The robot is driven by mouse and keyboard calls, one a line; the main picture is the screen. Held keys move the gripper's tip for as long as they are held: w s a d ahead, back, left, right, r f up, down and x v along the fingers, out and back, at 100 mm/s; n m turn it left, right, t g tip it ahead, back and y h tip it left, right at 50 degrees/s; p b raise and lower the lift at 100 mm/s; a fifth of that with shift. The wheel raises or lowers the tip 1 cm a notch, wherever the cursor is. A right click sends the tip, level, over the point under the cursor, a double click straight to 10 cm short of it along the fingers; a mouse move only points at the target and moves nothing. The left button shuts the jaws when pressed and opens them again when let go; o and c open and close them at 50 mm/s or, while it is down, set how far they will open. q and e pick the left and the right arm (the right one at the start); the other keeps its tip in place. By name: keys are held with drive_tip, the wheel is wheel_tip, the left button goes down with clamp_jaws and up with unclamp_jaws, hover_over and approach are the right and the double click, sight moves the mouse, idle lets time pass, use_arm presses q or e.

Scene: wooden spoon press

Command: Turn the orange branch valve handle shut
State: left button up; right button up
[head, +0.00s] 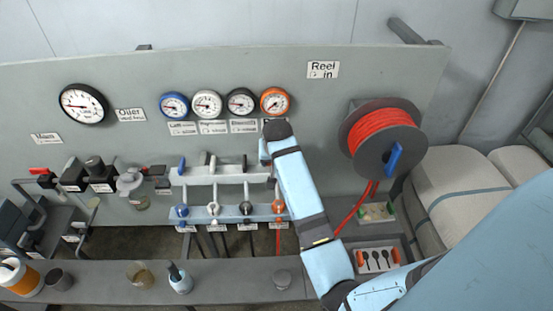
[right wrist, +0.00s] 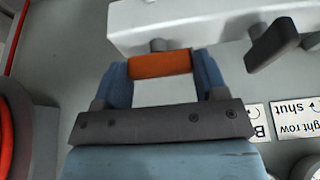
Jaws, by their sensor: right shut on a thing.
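In the right wrist view the orange branch valve handle (right wrist: 160,64) lies between the two blue fingers of my right gripper (right wrist: 160,70), which is shut on it. The handle runs crosswise in that view, roughly along the pale manifold (right wrist: 205,22), with its stem behind it. In the head view my right arm reaches up from the lower right to the right end of the manifold (head: 222,178). The arm hides the orange handle and the gripper's fingertips there. My left gripper is not in view.
Beside the orange handle is a black valve handle (right wrist: 272,44), set at a slant. White (head: 212,164) and blue (head: 181,166) handles stand further left. Labels (right wrist: 294,118) sit close to the right gripper. A red hose reel (head: 383,138) is right of the arm.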

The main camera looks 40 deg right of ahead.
drive_tip(key=o, duration=0.9)
drive_tip(key=shift+o, duration=0.2)
drive_tip(key=shift+r, duration=0.1)
drive_tip(key=b+v, duration=0.1)
drive_tip(key=v, duration=1.2)
drive_tip(key=shift+s+r+b, duration=0.2)
drive_tip(key=shift+r+b, duration=0.15)
drive_tip(key=shift+a, duration=0.1)
